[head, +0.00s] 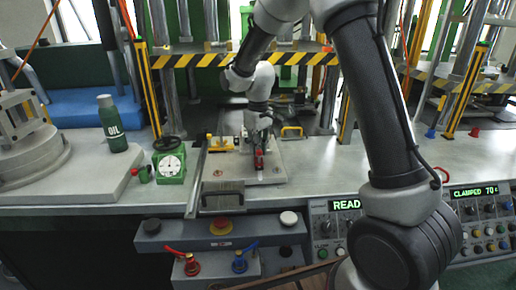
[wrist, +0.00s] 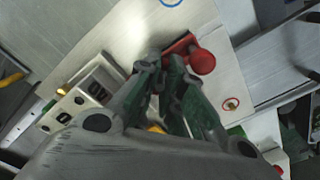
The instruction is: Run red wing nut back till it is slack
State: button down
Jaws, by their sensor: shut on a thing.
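The red wing nut (head: 259,160) stands on the pale plate (head: 240,178) in the middle of the bench. In the wrist view its red wing and rounded red end (wrist: 202,62) show just beyond my fingertips, while part of it is hidden behind them. My gripper (head: 260,146) comes down onto it from above. In the wrist view my dark green fingers (wrist: 165,65) are closed in on the red wing nut. The thread below the nut is hidden, so I cannot tell how loose it is.
A yellow clamp (head: 219,144) and a yellow handle (head: 292,131) flank the plate. A green dial gauge (head: 171,166) and an oil bottle (head: 112,124) stand to the left. Striped press bars (head: 240,60) cross behind. Red and blue valves (head: 193,266) are below the front edge.

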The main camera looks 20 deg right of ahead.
jog(key=n, duration=0.3)
jog(key=c, duration=1.5)
grip_release()
jog(key=shift+o, duration=0.2)
